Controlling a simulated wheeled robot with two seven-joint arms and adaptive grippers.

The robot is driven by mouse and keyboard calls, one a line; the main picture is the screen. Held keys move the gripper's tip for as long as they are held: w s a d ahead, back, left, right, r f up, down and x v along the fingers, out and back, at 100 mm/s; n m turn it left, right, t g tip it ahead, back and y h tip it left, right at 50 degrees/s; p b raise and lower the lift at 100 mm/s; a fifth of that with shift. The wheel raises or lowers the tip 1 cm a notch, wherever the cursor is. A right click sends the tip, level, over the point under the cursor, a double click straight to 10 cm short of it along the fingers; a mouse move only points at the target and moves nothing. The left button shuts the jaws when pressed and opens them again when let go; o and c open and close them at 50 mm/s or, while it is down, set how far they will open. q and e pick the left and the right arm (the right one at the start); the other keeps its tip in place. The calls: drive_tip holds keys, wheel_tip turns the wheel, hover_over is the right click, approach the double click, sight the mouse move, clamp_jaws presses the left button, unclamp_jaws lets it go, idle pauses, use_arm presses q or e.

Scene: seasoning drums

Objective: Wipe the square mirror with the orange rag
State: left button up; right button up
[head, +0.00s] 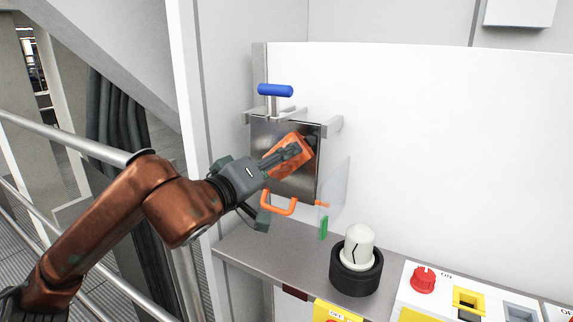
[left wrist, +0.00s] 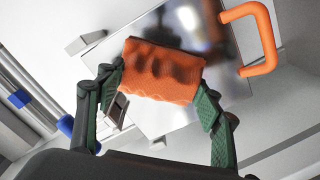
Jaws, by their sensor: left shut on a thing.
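The square mirror (head: 262,133) is a dark reflective plate mounted upright on the white wall. It also shows in the left wrist view (left wrist: 215,85), bright and tilted. The orange rag (head: 298,145) lies over the mirror's right half in the head view. In the left wrist view the rag (left wrist: 160,72) spans between the fingers. My left gripper (head: 287,155) is shut on the rag, in front of the mirror; its green-padded fingers are at the rag's sides in the left wrist view (left wrist: 160,92). Whether the rag presses on the mirror cannot be told. My right gripper is not in view.
A blue handle (head: 275,90) sticks out above the mirror, and an orange handle (head: 279,206) below it. A clear panel (head: 337,192) stands right of it. A white knob on a black base (head: 357,265) stands on the grey ledge (head: 265,250). A metal railing (head: 60,135) is at left.

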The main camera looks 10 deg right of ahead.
use_arm(q)
drive_tip(key=w+a, duration=0.2)
drive_tip(key=a, duration=0.1)
drive_tip(key=shift+w+a+p, duration=0.3)
drive_tip(key=shift+w+p, duration=0.05)
idle(0.3)
drive_tip(key=b+v, duration=0.2)
drive_tip(key=v, duration=0.4)
idle(0.4)
drive_tip(key=shift+b+v, duration=0.6)
drive_tip(key=shift+v, duration=0.85)
